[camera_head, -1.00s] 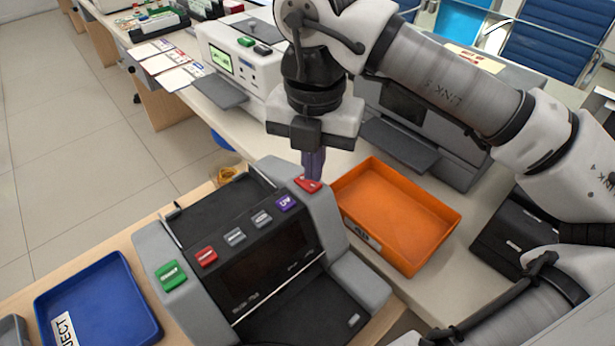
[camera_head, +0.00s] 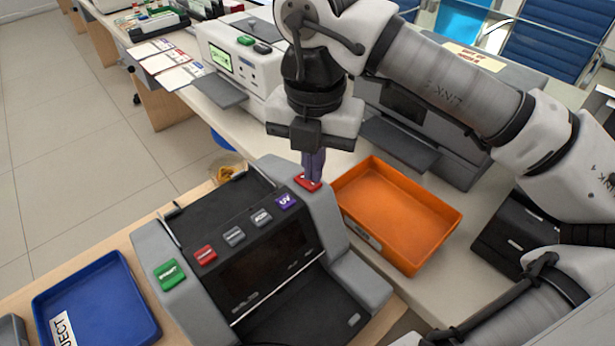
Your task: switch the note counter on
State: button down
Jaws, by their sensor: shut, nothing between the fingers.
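The note counter (camera_head: 290,222) is a grey and black machine in the lower middle of the head view. Its display is dark. A green START button (camera_head: 170,274) sits at its left, with red, grey and purple buttons along the panel. A red switch (camera_head: 308,181) sits on the grey right shoulder. My gripper (camera_head: 313,176) is shut and empty, pointing down with its fingertips at the red switch. The fingers hide part of the switch; they appear to touch it.
An orange tray (camera_head: 447,221) stands close to the right of the counter. A blue tray (camera_head: 148,318) lies at the left. A white machine with a green screen (camera_head: 219,58) and a grey machine (camera_head: 462,166) stand behind.

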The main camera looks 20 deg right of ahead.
jog(key=shift+f+b, duration=0.65)
jog(key=shift+f, duration=0.1)
jog(key=shift+r, duration=0.2)
jog(key=shift+r+p, duration=2.1)
jog(key=shift+r, duration=1.25)
